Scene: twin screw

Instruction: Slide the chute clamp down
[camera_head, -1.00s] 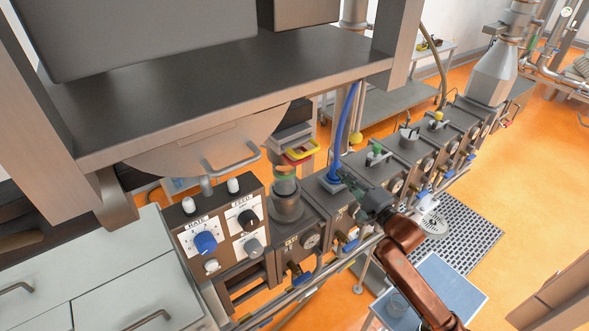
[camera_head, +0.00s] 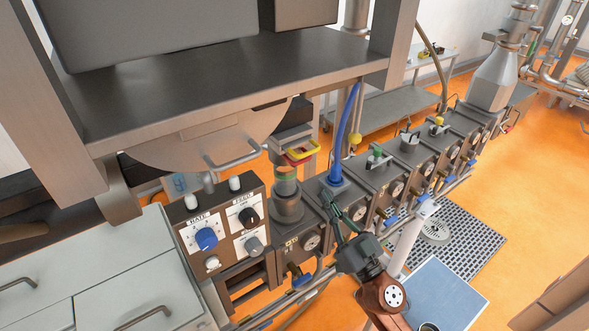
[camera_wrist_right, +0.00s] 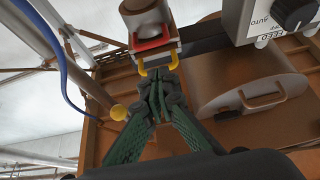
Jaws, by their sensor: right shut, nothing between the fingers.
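The chute clamp, with a yellow handle (camera_head: 301,151) and red part (camera_head: 297,161), sits at the chute under the overhead shelf. In the right wrist view its yellow handle (camera_wrist_right: 158,63) and red handle (camera_wrist_right: 152,40) lie just beyond my fingertips. Below it a clear tube section with green and orange bands (camera_head: 286,173) stands on a grey inlet collar (camera_head: 287,203). My right gripper (camera_head: 341,215) is shut and empty, right of and below the clamp, fingers pointing up; its green fingers (camera_wrist_right: 157,83) also show in the right wrist view. Contact with the clamp is not visible. My left gripper is not in view.
A control box with knobs (camera_head: 222,228) stands left of the tube. A blue hose (camera_head: 345,130) rises behind my right fingers. The metal shelf (camera_head: 230,83) overhangs the work area. A row of barrel blocks with gauges (camera_head: 425,160) runs back right.

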